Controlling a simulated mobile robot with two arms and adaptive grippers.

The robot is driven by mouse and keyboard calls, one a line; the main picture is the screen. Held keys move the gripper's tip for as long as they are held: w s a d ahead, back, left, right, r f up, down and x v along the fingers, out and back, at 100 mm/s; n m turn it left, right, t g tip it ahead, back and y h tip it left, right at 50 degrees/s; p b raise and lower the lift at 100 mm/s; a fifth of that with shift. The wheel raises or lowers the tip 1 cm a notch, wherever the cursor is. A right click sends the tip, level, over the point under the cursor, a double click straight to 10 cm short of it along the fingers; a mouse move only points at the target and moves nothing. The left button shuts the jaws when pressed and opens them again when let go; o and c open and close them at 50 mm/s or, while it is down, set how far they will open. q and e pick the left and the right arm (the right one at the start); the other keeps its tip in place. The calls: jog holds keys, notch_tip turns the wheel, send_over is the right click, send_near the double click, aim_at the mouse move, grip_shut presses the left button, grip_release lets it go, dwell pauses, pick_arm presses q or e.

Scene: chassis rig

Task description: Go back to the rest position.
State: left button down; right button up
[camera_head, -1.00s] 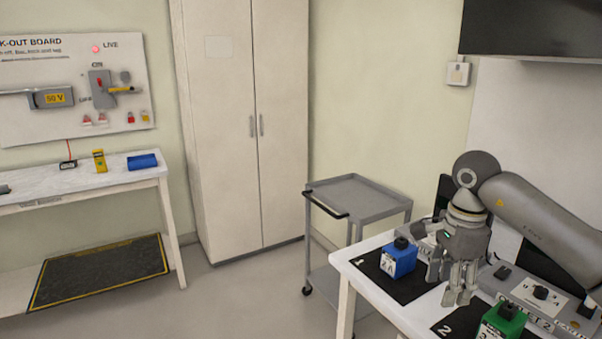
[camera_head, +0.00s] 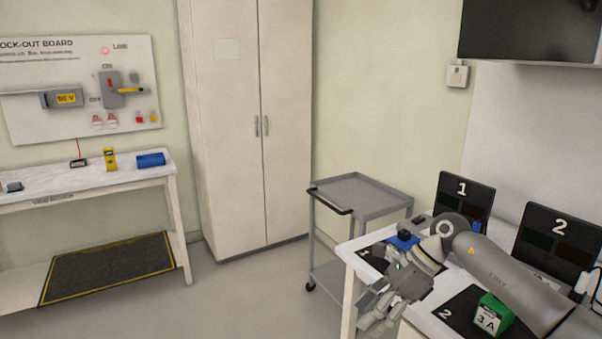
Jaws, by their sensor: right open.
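My right gripper (camera_head: 376,311) is open and empty. It hangs at the front left edge of the white table (camera_head: 352,262), tilted down to the left. A blue block (camera_head: 404,240) on the table is partly hidden behind my right wrist. A green block (camera_head: 493,313) marked "3 A" sits on the black mat with the number 2 (camera_head: 447,312), to the right of my gripper and apart from it. My left gripper is not in view.
Black panels numbered 1 (camera_head: 462,188) and 2 (camera_head: 559,229) stand at the table's back. A grey cart (camera_head: 360,197) stands just left of the table. A lock-out board (camera_head: 75,120) hangs above a white bench (camera_head: 85,178). The floor between bench and cart is clear.

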jog(key=w+a+f+m+t+y, duration=0.2)
jog(key=a+f+m+y, duration=0.4)
jog(key=a+m+y, duration=0.15)
jog(key=w+d+f+m+t, duration=0.2)
jog(key=w+f+m+t, duration=0.1)
jog(key=f+m+t, duration=0.8)
jog(key=s+d+f+m+h, duration=0.3)
jog(key=f+m, duration=0.3)
jog(key=f, duration=0.1)
jog(key=s+d+f+m+h+p, duration=0.1)
jog(key=s+d+f+m+h, duration=0.15)
jog(key=f+m, duration=0.35)
jog(key=s+d+f+m+h, duration=0.25)
jog(key=f+m, duration=0.25)
jog(key=f, duration=0.3)
jog(key=s+d+f+m+g+h, duration=0.2)
jog(key=s+d+f+m+h, duration=0.15)
jog(key=s+f, duration=0.5)
jog(key=s+d+f+m+g+h, duration=0.2)
jog(key=s+d+f+m, duration=0.15)
jog(key=s+f, duration=0.5)
jog(key=s+f+m+g, duration=0.3)
jog(key=s, duration=1.2)
jog(key=s+f+m+g+h, duration=0.1)
jog(key=s+f+m+g, duration=0.2)
jog(key=s, duration=1.2)
jog(key=shift+a+f+m+g, duration=0.15)
jog(key=shift+f+m+g, duration=0.05)
jog(key=shift+m+g, duration=0.3)
